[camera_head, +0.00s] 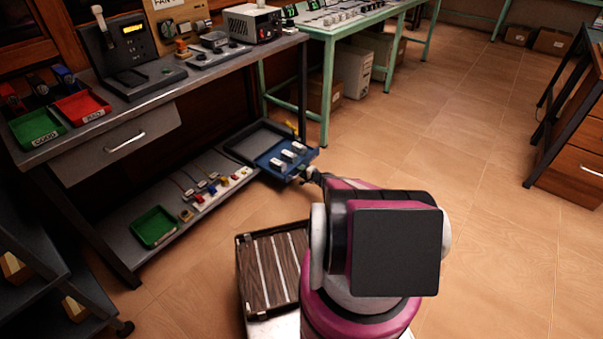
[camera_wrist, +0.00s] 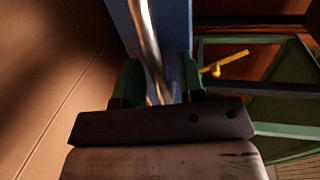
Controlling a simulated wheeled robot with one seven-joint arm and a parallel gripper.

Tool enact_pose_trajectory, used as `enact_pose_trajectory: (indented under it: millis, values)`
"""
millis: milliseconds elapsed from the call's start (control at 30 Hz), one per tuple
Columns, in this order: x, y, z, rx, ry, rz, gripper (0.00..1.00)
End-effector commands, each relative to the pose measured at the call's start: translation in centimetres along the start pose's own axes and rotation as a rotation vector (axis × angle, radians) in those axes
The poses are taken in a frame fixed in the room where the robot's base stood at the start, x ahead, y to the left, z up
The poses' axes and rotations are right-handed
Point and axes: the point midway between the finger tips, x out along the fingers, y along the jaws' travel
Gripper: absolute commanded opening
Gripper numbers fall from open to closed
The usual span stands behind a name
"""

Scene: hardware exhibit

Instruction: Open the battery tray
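The battery tray (camera_head: 268,163) is a blue tray with several white-topped batteries (camera_head: 291,151). It sticks out from its dark housing at the right end of the low shelf, so it stands at least partly open. My gripper (camera_head: 308,174) is at the tray's front edge. In the wrist view, the tray's metal handle (camera_wrist: 147,38) runs between the two green fingers of my gripper (camera_wrist: 161,85), which look closed around it. Finger contact is partly hidden. The blue tray front (camera_wrist: 178,25) shows behind the handle.
A workbench (camera_head: 200,78) with instruments stands above the low shelf (camera_head: 200,207). A green bin (camera_head: 153,227) lies on that shelf. A dark slatted crate (camera_head: 242,270) is beside my arm.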

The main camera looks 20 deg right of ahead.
Motion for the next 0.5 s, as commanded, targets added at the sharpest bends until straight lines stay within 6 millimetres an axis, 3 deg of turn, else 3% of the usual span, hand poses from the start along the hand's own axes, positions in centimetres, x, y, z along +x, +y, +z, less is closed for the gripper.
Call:
enact_pose_trajectory:
  millis: [267,500]
  values:
    - [-1.0,-0.1,0.0,0.001,0.001,0.0,0.36]
    - [-5.2,-0.1,0.1,0.001,0.002,0.0,0.36]
